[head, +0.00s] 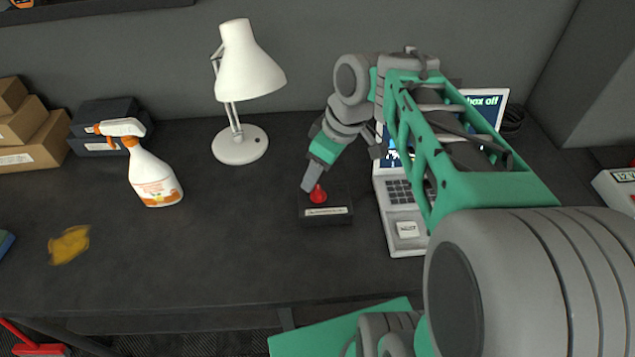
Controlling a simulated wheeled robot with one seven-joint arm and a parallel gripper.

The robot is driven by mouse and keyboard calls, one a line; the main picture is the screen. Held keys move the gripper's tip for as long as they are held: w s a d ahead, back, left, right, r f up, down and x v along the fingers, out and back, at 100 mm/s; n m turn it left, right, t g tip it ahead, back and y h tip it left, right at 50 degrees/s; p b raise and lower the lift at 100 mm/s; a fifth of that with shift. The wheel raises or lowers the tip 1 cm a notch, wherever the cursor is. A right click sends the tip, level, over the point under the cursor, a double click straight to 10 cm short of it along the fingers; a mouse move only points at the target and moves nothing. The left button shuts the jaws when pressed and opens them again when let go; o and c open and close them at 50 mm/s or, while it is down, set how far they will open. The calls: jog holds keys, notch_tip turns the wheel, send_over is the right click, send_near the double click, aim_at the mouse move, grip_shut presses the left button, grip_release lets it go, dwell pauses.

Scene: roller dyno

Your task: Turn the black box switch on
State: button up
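The black box (339,218) sits on the dark desk, left of the laptop-like device. It has a red knob (318,194) on top and a pale label on its front side. My gripper (308,188) points down at the knob's upper left, very close to it. I cannot tell whether it touches the knob. The fingers look like one narrow grey tip, so their opening is unclear. The laptop-like device (401,222) has a keypad and a screen (487,105) with text ending in "box off". My arm hides part of the screen and device.
A white desk lamp (240,148) stands behind and left of the box. Cardboard boxes (42,143) and dark boxes (104,113) stand at the back left. The desk (230,245) is clear left of the black box.

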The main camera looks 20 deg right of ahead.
aim_at(319, 190)
jog(key=w+d+f+n+g+y, duration=0.2)
jog(key=w+d+f+n, duration=0.1)
jog(key=d+n, duration=0.3)
jog(key=shift+n, duration=0.5)
jog(key=x, duration=0.5)
jog(key=a+b+x, duration=0.1)
jog(key=x, duration=0.2)
jog(key=shift+a+r, duration=0.15)
jog(key=shift+r, duration=0.05)
jog(key=shift+t, duration=0.3)
jog(key=shift+c, duration=0.6)
grip_shut()
